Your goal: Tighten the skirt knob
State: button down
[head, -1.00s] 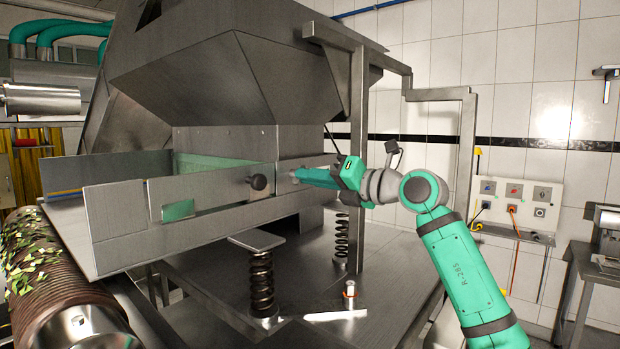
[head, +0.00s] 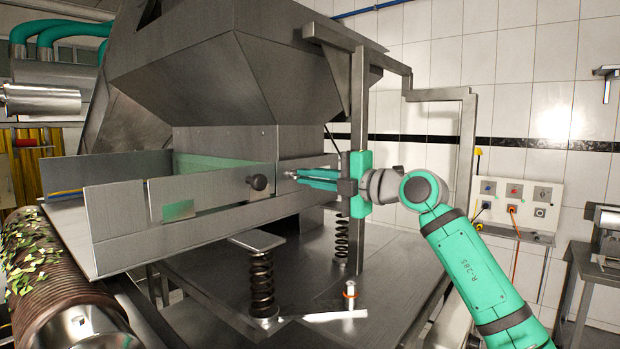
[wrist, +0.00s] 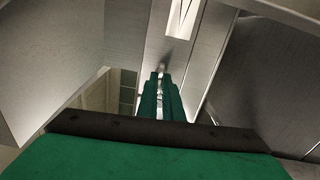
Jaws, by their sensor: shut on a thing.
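The skirt knob (head: 289,174) is a small metal piece on the side skirt panel (head: 222,215) of the steel hopper chute, mostly hidden by my fingertips. My gripper (head: 298,177) reaches it from the right, with its green fingers level and shut on it. In the wrist view the fingers (wrist: 161,92) run close together toward a small pale metal end at the panel. A second, dark round knob (head: 258,182) stands out on the same skirt, left of my fingertips and apart from them.
The steel hopper (head: 215,80) overhangs from above. Springs (head: 261,285) and a steel deck (head: 345,265) lie below, with a small upright pin (head: 349,295). A bent metal frame (head: 468,140) stands behind my arm. A roller with green leaves (head: 45,265) is at lower left.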

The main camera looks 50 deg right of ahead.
jog(key=shift+d+r+m, duration=0.1)
jog(key=shift+m, duration=0.3)
jog(key=c, duration=1.9)
grip_release()
jog(key=s, duration=1)
jog(key=shift+s+d, duration=0.4)
